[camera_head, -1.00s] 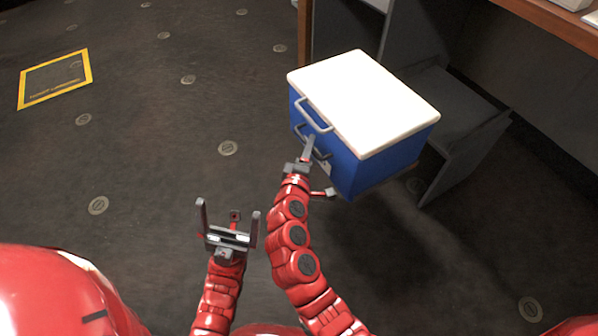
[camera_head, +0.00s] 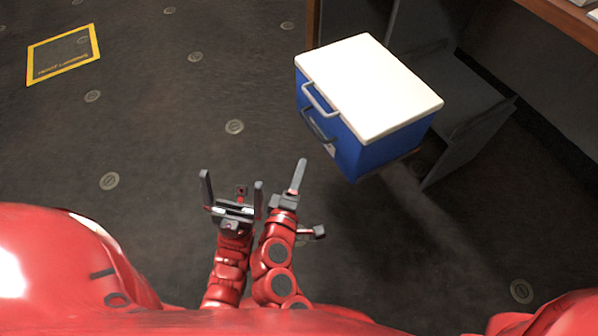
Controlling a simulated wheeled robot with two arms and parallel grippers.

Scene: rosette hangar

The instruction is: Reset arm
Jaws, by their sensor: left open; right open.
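My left gripper (camera_head: 231,180) is open and empty, with its two fingers apart and pointing up the picture above the dark floor. My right gripper (camera_head: 311,196) is close to its right, also open and empty. One of its fingers points up the picture and the other lies to the lower right. Both red forearms stand side by side at the lower middle. A gap of floor separates the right gripper from the blue box.
A blue box with a white lid (camera_head: 370,85) and grey handles stands at the upper right, beside a grey stand (camera_head: 465,105). A wooden-edged counter (camera_head: 570,22) crosses the top right corner. A yellow-framed floor marking (camera_head: 63,54) is at the upper left. The left floor is clear.

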